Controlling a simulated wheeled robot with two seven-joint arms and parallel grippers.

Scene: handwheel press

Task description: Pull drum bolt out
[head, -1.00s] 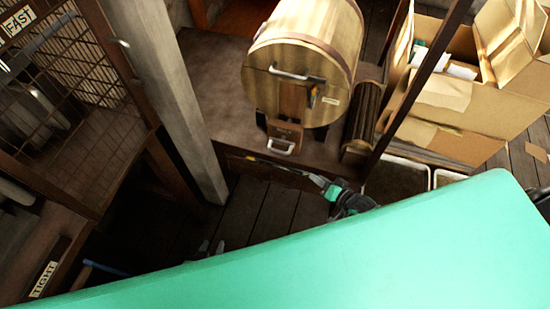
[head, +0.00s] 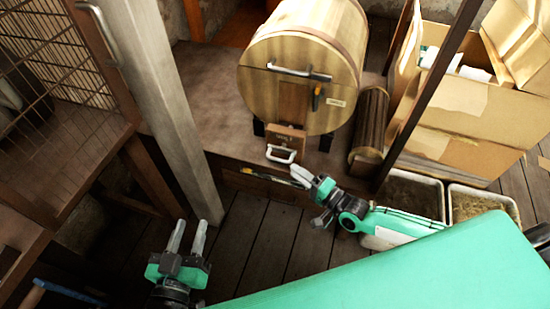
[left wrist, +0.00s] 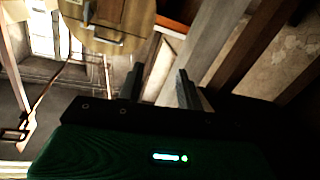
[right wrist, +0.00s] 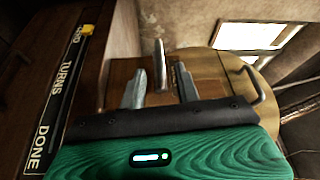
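The wooden drum (head: 300,75) lies on its side with its round face toward me. A block (head: 287,137) at the foot of the face carries a pale U-shaped handle (head: 282,154), perhaps the drum bolt. My right gripper (head: 297,176) is just below and right of this handle, fingers pointing at it. In the right wrist view a silver bar (right wrist: 160,62), likely that handle, shows between and beyond the open fingers (right wrist: 160,85); contact cannot be told. My left gripper (head: 188,236) is open and empty, left of the drum. In the left wrist view its fingers (left wrist: 159,85) are apart.
A grey post (head: 165,105) stands left of the drum, a dark post (head: 430,90) right. A slatted roller (head: 369,125) and cardboard box (head: 468,115) are on the right. A sign reading TURNS DONE (right wrist: 62,85) shows in the right wrist view. A green surface (head: 420,265) covers the lower right.

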